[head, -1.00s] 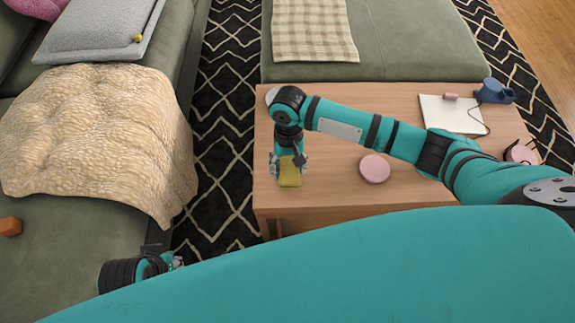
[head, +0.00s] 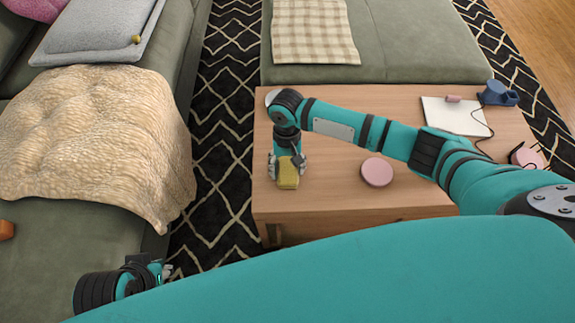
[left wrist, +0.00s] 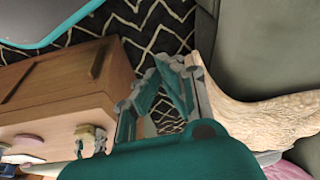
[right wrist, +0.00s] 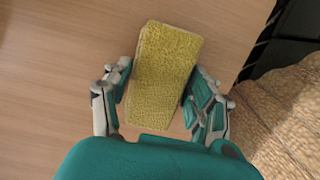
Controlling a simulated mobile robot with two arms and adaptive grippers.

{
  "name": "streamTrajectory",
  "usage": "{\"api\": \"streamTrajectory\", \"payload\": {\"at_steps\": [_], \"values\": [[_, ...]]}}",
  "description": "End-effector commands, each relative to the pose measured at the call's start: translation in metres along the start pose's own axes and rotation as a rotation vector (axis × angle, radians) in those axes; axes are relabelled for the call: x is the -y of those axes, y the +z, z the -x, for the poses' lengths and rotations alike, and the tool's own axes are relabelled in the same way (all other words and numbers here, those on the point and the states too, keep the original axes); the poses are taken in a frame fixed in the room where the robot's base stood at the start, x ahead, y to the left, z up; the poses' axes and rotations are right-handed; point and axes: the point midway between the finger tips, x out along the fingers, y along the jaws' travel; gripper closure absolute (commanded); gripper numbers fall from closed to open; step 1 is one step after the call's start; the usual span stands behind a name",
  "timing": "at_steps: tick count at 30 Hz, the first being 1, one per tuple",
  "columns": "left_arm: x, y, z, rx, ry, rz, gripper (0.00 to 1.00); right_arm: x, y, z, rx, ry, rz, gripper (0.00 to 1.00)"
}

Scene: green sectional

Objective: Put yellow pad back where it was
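The yellow pad (head: 288,174) is a small textured block at the left end of the wooden coffee table (head: 330,195). My right gripper (head: 287,166) points down over it, with its fingers at either side. In the right wrist view, the pad (right wrist: 165,76) lies slightly slanted between the fingertips, which look shut on its long sides. I cannot tell whether the pad touches the table. My left gripper (head: 163,270) is low by the couch, left of the table, away from the pad.
A pink disc (head: 377,172) lies right of the pad. A white pad (head: 452,116) and a blue item (head: 497,93) stand further right. A pale disc (head: 271,96) is partly behind my arm. A beige blanket (head: 95,145) covers the couch at left.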

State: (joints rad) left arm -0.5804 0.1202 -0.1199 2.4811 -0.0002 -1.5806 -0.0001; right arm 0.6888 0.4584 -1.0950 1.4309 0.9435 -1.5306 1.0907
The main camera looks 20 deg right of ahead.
Motion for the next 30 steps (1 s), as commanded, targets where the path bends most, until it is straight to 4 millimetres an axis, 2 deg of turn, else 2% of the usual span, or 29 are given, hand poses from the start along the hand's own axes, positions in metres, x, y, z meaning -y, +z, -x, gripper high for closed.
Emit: {"api": "streamTrajectory", "payload": {"at_steps": [1,4,14,17,21,24,30], "values": [[0.0,0.0,0.0,0.0,0.0,0.0,1.0,0.0,0.0,0.0,0.0,0.0,0.0,0.33],[0.0,0.0,0.0,0.0,0.0,0.0,1.0,0.0,0.0,0.0,0.0,0.0,0.0,0.21],[0.0,0.0,-0.002,0.0,0.0,0.0,1.0,-0.001,0.0,0.003,-0.001,0.0,0.0,0.21],[0.0,-0.001,0.004,0.001,0.0,0.0,1.0,0.0,0.0,0.017,-0.001,0.0,-0.001,0.21],[0.0,-0.005,0.015,-0.003,0.001,0.0,1.0,0.0,0.0,0.046,-0.001,-0.002,-0.001,0.21],[0.0,-0.006,-0.004,0.014,0.003,0.0,1.0,0.0,0.0,0.07,-0.002,-0.001,-0.001,0.21],[-0.002,-0.001,-0.044,0.033,0.006,-0.003,1.0,0.0,0.001,0.102,0.0,-0.001,0.0,0.21]]}}
